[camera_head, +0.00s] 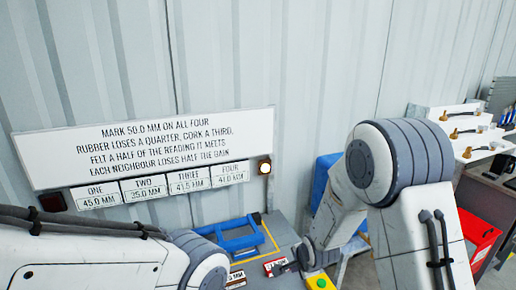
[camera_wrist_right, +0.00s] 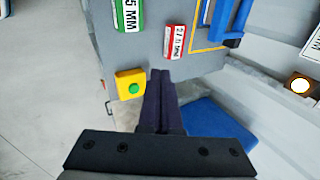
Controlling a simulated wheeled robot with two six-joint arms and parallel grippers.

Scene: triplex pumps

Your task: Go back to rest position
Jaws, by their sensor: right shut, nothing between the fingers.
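My right arm comes in from the right in the head view and bends down to the bench. Its gripper (camera_head: 291,266) is small and partly hidden there. In the right wrist view the dark fingers of my right gripper (camera_wrist_right: 160,74) are together and empty. They lie beside a yellow box (camera_wrist_right: 131,84) with a green button, which also shows in the head view (camera_head: 320,283). A red labelled block (camera_wrist_right: 174,42) lies just beyond the fingertips. My left arm crosses the lower left of the head view; its gripper is out of sight.
A green labelled block (camera_wrist_right: 129,14) and a blue frame (camera_head: 238,236) are on the grey bench. A white sign (camera_head: 150,148) with readings below hangs on the wall, with a lit lamp (camera_head: 265,167). A blue surface (camera_wrist_right: 205,118) is beside the bench. Shelves and a red bin (camera_head: 478,234) stand right.

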